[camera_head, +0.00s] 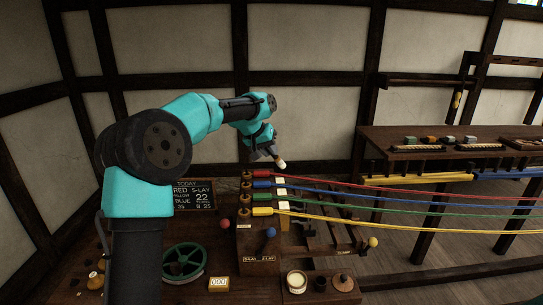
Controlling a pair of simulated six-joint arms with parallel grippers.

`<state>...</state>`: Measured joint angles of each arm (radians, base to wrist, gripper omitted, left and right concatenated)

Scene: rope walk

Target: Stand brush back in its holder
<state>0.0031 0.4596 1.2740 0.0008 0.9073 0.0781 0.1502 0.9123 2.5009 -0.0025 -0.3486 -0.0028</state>
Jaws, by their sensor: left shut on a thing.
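My left gripper (267,152) is in the camera_head view, high over the back of the bench. It is shut on what looks like the brush (281,164). Only a pale tip with a dark band shows, pointing down and to the right, clear of the bench. The rest of the brush is hidden by the gripper. My right gripper is not in view.
Red, blue, green and yellow strands (400,197) run rightward from hooks below the gripper. A chalkboard (195,195), a green wheel (184,261), a counter (218,284) and a lever box (258,262) crowd the bench. A side table (400,136) stands right.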

